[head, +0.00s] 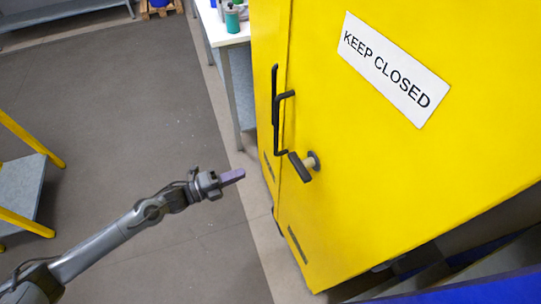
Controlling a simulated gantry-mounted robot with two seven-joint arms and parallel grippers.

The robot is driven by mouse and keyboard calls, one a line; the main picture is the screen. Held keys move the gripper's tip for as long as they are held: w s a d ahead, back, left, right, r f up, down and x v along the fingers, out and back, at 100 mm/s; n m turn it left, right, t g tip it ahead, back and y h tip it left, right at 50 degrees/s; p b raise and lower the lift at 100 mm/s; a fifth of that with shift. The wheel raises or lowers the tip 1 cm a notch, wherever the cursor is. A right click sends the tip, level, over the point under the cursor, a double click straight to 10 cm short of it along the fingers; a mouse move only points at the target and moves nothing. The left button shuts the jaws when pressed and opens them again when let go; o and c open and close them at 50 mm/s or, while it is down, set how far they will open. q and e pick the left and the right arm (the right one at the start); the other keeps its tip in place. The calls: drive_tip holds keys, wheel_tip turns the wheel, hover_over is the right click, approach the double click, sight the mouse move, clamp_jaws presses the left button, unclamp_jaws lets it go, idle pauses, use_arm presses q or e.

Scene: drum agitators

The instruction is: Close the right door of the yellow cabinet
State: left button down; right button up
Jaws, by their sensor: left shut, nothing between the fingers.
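The yellow cabinet (264,50) stands on the right, cut off by the picture's top and right edges. Its right door (400,175) is a wide yellow panel with a white "KEEP CLOSED" sign (395,68). A black bar handle (281,122) and a dark lever on a round mount (303,165) are near its left edge. A dark seam runs beside that edge; I cannot tell how far the door stands ajar. My left gripper (232,177) is shut and empty, left of the lever and apart from the door. My right gripper is out of view.
A white-topped table (222,28) with a green bottle (232,18) stands behind the cabinet's left side. A yellow-framed grey stand (22,185) is at the left edge. Blue and dark parts show at the lower right.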

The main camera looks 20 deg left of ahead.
sight(283, 157)
use_arm(q)
drive_tip(key=b+x, duration=0.2)
drive_tip(key=x, duration=1.1)
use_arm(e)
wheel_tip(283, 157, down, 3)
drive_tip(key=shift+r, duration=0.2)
use_arm(q)
drive_tip(key=shift+b, duration=0.3)
